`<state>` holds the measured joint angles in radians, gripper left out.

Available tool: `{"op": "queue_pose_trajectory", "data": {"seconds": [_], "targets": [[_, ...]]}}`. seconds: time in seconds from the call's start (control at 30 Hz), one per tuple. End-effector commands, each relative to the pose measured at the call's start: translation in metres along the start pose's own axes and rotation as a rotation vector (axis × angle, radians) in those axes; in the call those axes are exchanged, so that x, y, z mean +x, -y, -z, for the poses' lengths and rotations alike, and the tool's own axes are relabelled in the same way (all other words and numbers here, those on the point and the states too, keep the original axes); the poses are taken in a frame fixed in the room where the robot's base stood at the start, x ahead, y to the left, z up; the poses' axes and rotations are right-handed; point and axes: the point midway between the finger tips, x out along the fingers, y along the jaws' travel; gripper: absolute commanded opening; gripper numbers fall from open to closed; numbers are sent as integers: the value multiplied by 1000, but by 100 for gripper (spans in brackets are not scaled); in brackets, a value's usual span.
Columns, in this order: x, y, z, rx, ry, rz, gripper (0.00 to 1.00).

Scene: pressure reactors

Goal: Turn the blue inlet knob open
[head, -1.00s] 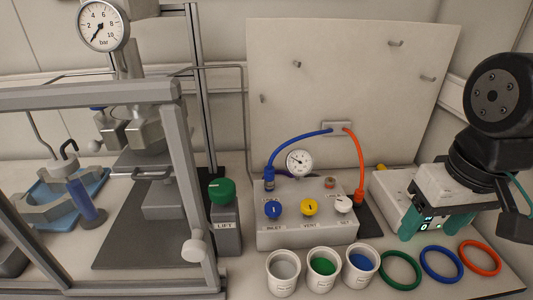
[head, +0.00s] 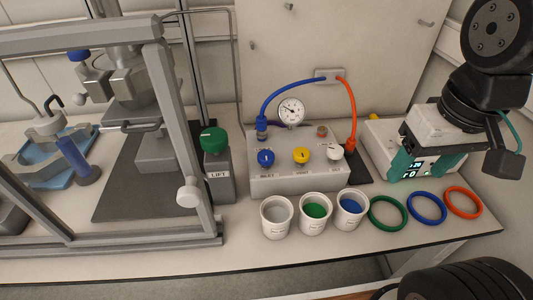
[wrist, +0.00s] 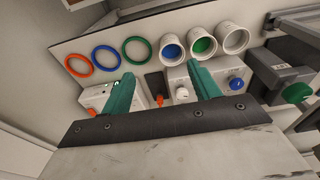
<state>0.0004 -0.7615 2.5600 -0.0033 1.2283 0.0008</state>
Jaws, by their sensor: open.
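The blue inlet knob (head: 265,157) is on the left of the front face of the grey valve box (head: 300,185), above the INLET label. It also shows in the wrist view (wrist: 237,84). A yellow vent knob (head: 301,155) and a white knob (head: 335,152) sit to its right. My gripper (head: 427,165) has green fingers and is open and empty, well to the right of the blue knob in the head view. In the wrist view the two fingers (wrist: 162,85) stand wide apart, with the blue knob outside them, to the right of the right finger.
Three cups (head: 313,214) stand in front of the box. Green (head: 387,213), blue (head: 426,207) and orange (head: 463,203) rings lie to their right. A green LIFT knob (head: 213,140) and a grey frame (head: 180,120) are on the left. Blue (head: 290,88) and orange (head: 351,105) hoses rise behind the knobs.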

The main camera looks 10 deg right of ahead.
Motion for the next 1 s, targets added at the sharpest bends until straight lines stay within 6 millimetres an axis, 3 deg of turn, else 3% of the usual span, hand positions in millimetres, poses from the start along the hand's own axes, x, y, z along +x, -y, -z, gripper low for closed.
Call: {"op": "queue_pose_trajectory", "data": {"seconds": [0.13, 0.23, 0.47, 0.83, 1.0], "targets": [[10, 10, 3, -50, 51, 4, 61], [17, 22, 16, -109, 113, 6, 61], [40, 73, 75, -104, 209, -14, 61], [103, 185, 169, 320, 202, -80, 61], [105, 207, 202, 595, 138, -57, 61]]}}
